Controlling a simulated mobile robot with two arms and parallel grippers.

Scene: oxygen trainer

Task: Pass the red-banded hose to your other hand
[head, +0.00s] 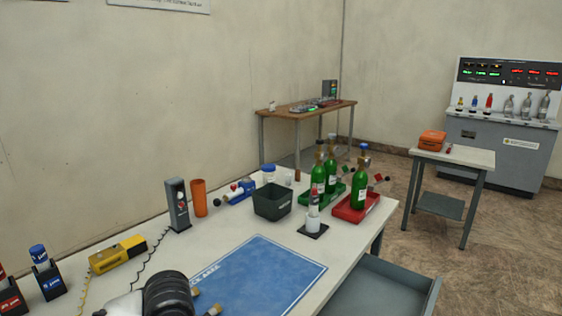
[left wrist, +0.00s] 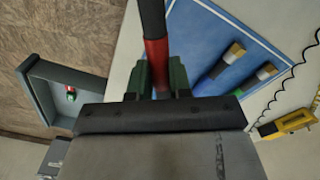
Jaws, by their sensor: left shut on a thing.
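In the left wrist view, my left gripper (left wrist: 158,78) is shut on the red-banded hose (left wrist: 154,30), a dark hose with a red band at the jaws. The hose runs away from the jaws and out at the top of that view; its ends are not seen. Below it is the blue mat (left wrist: 195,35). In the head view a dark part of my arm covers the mat's near left corner, and neither the jaws nor the held hose can be made out. My right gripper is in neither view.
Two other hoses, blue-banded (left wrist: 215,72) and green-banded (left wrist: 258,76), lie on the mat with brass ends. The table's right side has an open drawer (head: 375,290).

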